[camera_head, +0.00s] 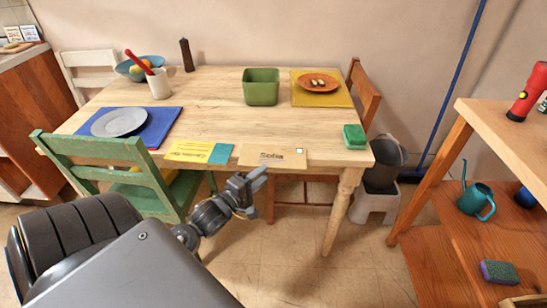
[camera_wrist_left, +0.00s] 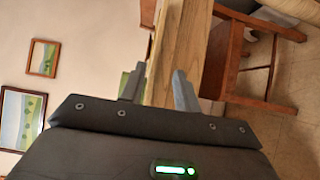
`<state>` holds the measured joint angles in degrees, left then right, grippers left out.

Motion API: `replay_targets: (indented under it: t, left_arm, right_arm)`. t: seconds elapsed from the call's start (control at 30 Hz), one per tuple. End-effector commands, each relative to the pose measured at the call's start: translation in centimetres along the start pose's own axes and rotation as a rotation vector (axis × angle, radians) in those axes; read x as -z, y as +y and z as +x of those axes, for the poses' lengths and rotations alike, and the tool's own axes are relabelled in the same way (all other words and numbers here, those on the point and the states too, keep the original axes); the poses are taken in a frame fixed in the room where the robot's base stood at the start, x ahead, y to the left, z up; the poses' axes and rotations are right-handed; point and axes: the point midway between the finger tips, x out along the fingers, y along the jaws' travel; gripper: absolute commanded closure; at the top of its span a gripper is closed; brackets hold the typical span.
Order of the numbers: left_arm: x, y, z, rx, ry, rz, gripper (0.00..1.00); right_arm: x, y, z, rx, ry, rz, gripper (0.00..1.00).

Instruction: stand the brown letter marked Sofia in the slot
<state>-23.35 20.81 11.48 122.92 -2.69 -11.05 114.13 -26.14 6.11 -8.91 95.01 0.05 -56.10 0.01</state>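The brown letter marked Sofia (camera_head: 285,159) lies flat at the front edge of the wooden table (camera_head: 215,110) in the head view, with a small pale stamp at its right end. My left gripper (camera_head: 258,180) is just below and in front of that edge, close to the letter's left end. In the left wrist view my left gripper (camera_wrist_left: 158,84) has its fingers apart, with the table edge (camera_wrist_left: 180,50) beyond and nothing visibly held. I cannot make out the letter in that view. I cannot identify a slot in either view. My right gripper is not in view.
A yellow letter (camera_head: 188,150) and a teal item (camera_head: 220,154) lie left of the brown letter. A green sponge (camera_head: 354,138) is to its right. A green container (camera_head: 261,88) stands farther back. A green chair (camera_head: 95,150) is at the front left, and a shelf (camera_head: 455,165) is at the right.

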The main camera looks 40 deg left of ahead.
Motion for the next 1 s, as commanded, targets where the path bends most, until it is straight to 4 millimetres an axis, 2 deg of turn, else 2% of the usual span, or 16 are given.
replay_targets:
  t: [0.1,0.33,0.63,0.93,1.0]
  left_arm:
    - [0.0,0.1,1.0,-0.001,0.0,0.001,0.68]
    - [0.0,0.2,1.8,-0.001,0.0,0.002,0.68]
    - [-0.2,0.8,5.8,-0.001,0.0,0.002,0.68]
    - [-0.1,0.8,6.3,0.001,0.001,0.002,0.68]
    - [-0.1,0.7,6.3,0.001,0.001,0.002,0.76]
  right_arm:
    - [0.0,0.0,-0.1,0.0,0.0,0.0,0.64]
    - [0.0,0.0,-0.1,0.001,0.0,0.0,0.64]
    - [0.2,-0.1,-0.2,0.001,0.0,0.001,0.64]
    - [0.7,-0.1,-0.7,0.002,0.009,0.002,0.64]
    - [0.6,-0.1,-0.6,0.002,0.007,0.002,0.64]
